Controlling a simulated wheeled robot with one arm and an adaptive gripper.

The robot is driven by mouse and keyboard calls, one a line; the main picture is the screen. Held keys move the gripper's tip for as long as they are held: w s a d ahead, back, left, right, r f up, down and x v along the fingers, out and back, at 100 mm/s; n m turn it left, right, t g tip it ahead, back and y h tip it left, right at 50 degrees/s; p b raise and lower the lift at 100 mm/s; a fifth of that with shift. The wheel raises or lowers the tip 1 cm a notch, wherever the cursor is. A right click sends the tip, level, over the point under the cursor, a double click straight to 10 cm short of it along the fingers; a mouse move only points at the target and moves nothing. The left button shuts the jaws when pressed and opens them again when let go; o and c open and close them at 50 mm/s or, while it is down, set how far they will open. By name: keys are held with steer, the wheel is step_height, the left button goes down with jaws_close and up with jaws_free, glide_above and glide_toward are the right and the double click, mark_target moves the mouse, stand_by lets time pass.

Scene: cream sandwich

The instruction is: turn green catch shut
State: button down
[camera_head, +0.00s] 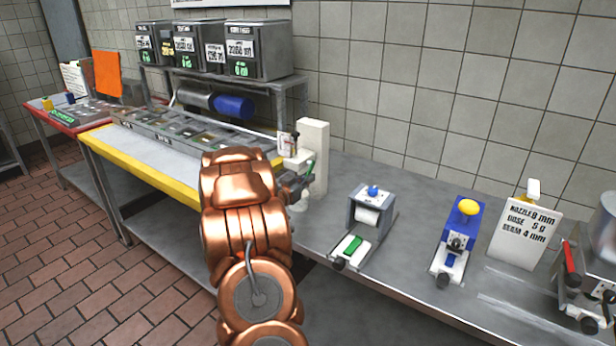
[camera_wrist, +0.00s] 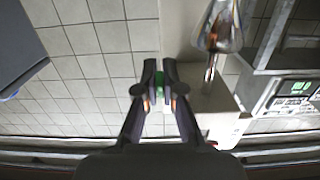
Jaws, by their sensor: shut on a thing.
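A small green piece, which looks like the green catch (camera_head: 310,166), shows at the front of the white upright post (camera_head: 314,140). My gripper (camera_head: 298,184) is at this post, partly hidden behind my copper-coloured arm in the head view. In the wrist view my gripper's fingers (camera_wrist: 160,92) are closed around the green catch (camera_wrist: 160,80), with only a narrow strip of it showing between them. I cannot tell the catch's turned angle.
A grey dispenser with a white roll (camera_head: 367,215) and a green pad (camera_head: 348,246) stands right of the post. A blue device with a yellow knob (camera_head: 469,207) and a white sign (camera_head: 524,232) stand farther right. Labelled bins (camera_head: 257,50) are on a shelf at the back left.

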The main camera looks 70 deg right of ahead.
steer(key=shift+a+r+y+p, duration=0.1)
steer(key=shift+r+y+p, duration=0.2)
steer(key=shift+y+p, duration=0.15)
steer(key=shift+f, duration=0.2)
steer(key=shift+s, duration=0.1)
steer(key=c, duration=1.5)
jaws_free()
steer(key=shift+o, duration=1)
steer(key=shift+a, duration=0.15)
steer(key=v, duration=1.2)
